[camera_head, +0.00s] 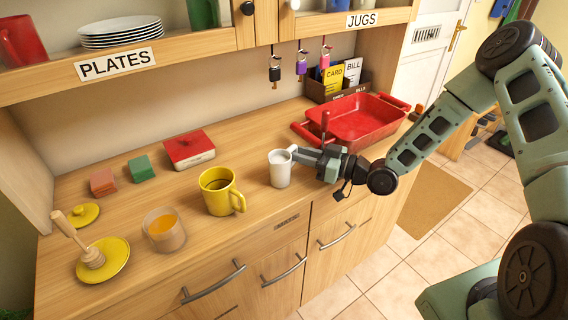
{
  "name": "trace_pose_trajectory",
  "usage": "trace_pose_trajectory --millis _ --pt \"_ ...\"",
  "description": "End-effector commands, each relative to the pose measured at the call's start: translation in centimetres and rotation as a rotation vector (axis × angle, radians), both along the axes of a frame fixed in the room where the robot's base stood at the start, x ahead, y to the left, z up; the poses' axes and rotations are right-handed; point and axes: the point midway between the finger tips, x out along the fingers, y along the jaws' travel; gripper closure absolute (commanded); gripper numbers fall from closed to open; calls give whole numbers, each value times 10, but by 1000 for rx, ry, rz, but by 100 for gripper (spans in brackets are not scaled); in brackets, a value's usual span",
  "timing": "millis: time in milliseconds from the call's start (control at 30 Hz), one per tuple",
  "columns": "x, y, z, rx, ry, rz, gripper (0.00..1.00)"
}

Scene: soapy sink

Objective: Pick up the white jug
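The white jug (280,170) stands upright on the wooden counter, right of a yellow mug. My gripper (301,155) reaches in from the right, with its fingertips at the upper right side of the jug, by its handle. The fingers are small and partly overlap the handle area. I cannot tell whether they touch the jug or are closed on it.
A yellow mug (219,193) stands left of the jug. A red baking dish (352,122) lies behind my gripper. A glass of orange content (164,230), a yellow plate (104,260) and a red box (189,149) are further left. Shelves hang above.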

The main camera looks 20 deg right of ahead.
Motion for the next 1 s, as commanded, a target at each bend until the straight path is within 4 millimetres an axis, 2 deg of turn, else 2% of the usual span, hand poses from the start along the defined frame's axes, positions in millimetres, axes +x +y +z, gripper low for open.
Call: trace_pose_trajectory --millis 33,100,133,467,633,767,1000 --pt "0 0 0 0 0 0 75" --pt "0 0 0 0 0 0 94" --pt "0 0 0 0 0 0 100" --pt "0 0 1 2 -1 0 100" --pt "0 0 8 0 -3 0 100" --pt "0 0 21 0 -4 1 100" --pt "0 0 59 -2 -6 1 100"
